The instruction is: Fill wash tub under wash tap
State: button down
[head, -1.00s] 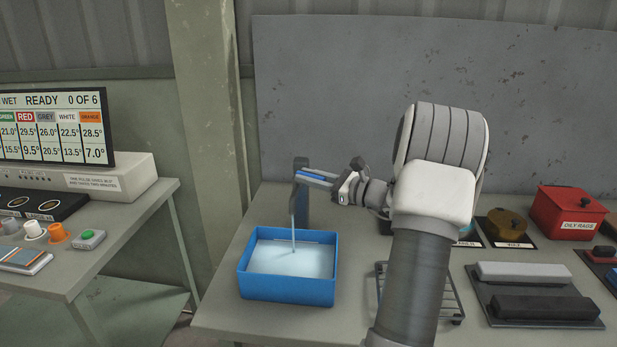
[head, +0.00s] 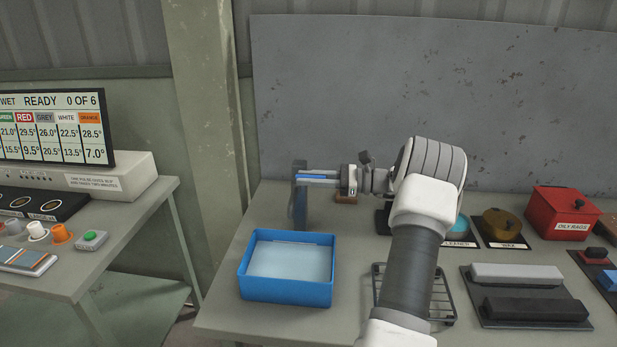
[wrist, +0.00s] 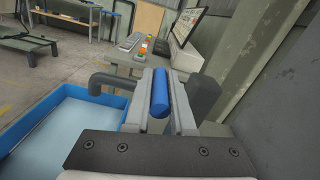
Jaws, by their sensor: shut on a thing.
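The blue wash tub (head: 286,291) stands on the bench below the wash tap, with water (head: 290,262) inside it. It also shows at the left in the wrist view (wrist: 100,98). The grey wash tap (head: 300,205) stands behind the tub; its bent spout shows in the wrist view (wrist: 112,80). No stream falls from it. My gripper (head: 308,177) is level beside the tap top, its fingers shut on the blue tap handle (wrist: 160,92). The handle lies between both fingers in the wrist view (wrist: 162,100).
A black wire rack (head: 445,298) stands right of the tub, partly behind my arm. Grey and black blocks (head: 515,273) lie on a tray farther right. A red oily rags box (head: 565,212) and a wax tin (head: 503,226) stand behind. A metal panel (head: 400,90) backs the bench.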

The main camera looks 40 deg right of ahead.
jog(key=c, duration=0.8)
grip_release()
jog(key=shift+o, duration=0.2)
jog(key=v, duration=1.7)
jog(key=shift+s, duration=0.2)
jog(key=shift+d+r, duration=0.15)
